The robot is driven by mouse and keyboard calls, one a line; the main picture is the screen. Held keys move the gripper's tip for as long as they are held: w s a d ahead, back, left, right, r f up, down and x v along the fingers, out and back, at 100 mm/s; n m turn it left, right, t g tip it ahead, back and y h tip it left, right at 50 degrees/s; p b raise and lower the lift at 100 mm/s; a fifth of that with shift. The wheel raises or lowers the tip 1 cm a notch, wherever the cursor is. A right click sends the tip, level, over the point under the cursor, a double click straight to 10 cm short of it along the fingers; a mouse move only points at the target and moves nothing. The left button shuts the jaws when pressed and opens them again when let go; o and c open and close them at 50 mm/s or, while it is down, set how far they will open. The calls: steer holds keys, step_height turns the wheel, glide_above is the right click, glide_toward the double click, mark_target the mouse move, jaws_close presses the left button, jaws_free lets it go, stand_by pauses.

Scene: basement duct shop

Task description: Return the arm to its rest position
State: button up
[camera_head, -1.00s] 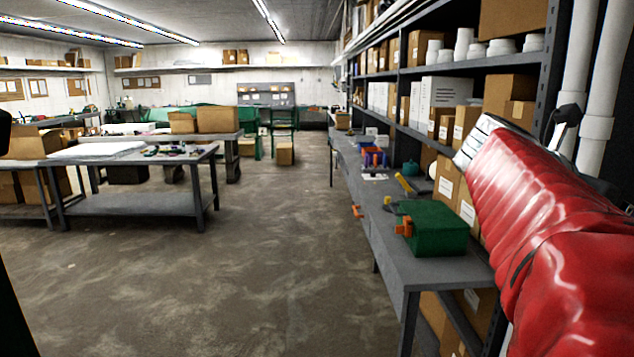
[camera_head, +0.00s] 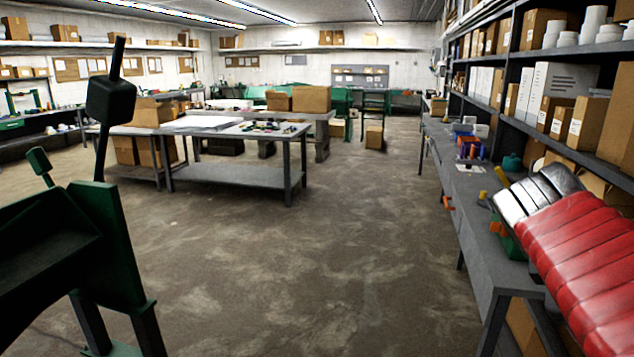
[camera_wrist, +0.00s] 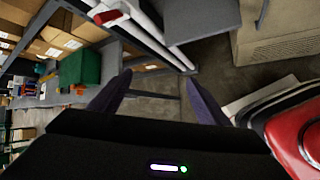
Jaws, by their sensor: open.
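My gripper (camera_wrist: 158,90) shows in the wrist view, its two dark fingers spread apart with nothing between them. The floor and a grey bench leg lie beyond the fingertips. In the head view my red-sleeved arm reaches in from the lower right, over the near end of the right-hand bench; the gripper itself cannot be made out there. A green box (camera_head: 507,238) on that bench is partly hidden behind my arm. The green box also shows left of the fingers in the wrist view (camera_wrist: 80,68).
The grey bench (camera_head: 478,225) runs along the right wall below shelves with cardboard boxes (camera_head: 590,125). A grey worktable (camera_head: 235,178) stands at centre left. A green machine (camera_head: 105,240) is close at the lower left. The floor (camera_head: 330,270) between them is clear.

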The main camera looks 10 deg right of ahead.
steer(key=a+f+m+t+y, duration=0.1)
steer(key=a+f+m+y, duration=0.2)
steer(key=a, duration=0.6)
steer(key=a+f+m+t+y, duration=0.1)
steer(key=a+f+m+y, duration=0.2)
steer(key=a+f, duration=0.4)
steer(key=w+a+f+m+t+y, duration=0.1)
steer(key=a+f, duration=0.4)
steer(key=a, duration=0.8)
steer(key=shift+f+m+t+y, duration=0.2)
steer(key=shift+m+t+y, duration=0.3)
steer(key=shift+m+y, duration=0.5)
